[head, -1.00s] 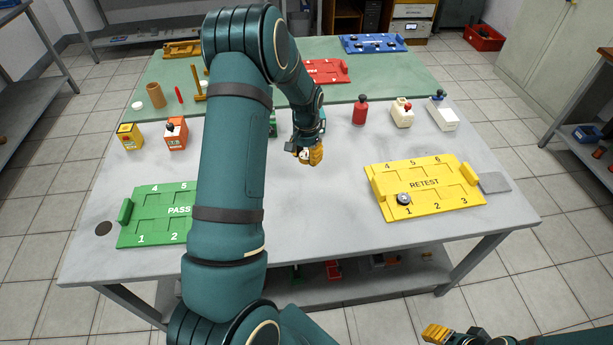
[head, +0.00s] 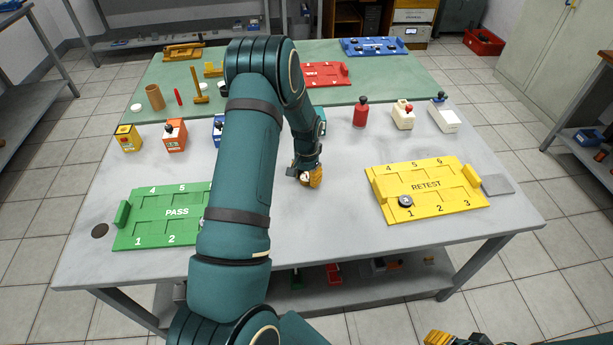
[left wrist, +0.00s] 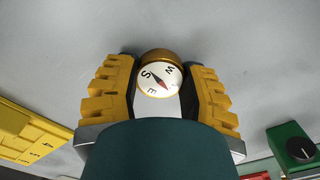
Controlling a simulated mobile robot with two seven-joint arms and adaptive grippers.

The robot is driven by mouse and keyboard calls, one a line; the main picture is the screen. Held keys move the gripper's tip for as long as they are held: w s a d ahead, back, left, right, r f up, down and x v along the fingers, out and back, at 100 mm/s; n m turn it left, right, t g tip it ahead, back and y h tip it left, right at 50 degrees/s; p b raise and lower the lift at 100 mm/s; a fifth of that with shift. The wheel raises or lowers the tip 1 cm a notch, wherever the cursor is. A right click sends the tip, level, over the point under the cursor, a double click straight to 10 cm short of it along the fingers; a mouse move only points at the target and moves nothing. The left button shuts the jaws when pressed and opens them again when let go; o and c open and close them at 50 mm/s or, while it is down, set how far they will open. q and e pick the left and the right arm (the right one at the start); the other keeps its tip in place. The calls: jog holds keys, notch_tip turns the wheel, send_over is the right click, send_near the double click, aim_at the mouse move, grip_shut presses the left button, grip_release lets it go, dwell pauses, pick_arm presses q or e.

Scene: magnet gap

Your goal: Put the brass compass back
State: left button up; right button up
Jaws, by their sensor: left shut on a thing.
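In the head view my left gripper (head: 308,178) is over the middle of the grey table, and only a small pale bit of the compass shows there. I cannot tell the height of the compass above the table. My right gripper (head: 440,338) is at the bottom edge, cut off, and its opening cannot be made out.
A yellow RETEST tray (head: 426,184) at right holds a dark round piece at slot 1. A green PASS tray (head: 176,212) at left is partly behind my arm. Bare table lies between the trays.

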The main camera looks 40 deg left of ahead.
aim_at(306, 177)
pick_arm(q)
jog(key=o, duration=1.1)
jog(key=shift+o, duration=0.2)
jog(key=shift+r+p, duration=0.3)
notch_tip(306, 177, up, 12)
jog(key=p, duration=0.2)
jog(key=shift+f, duration=0.15)
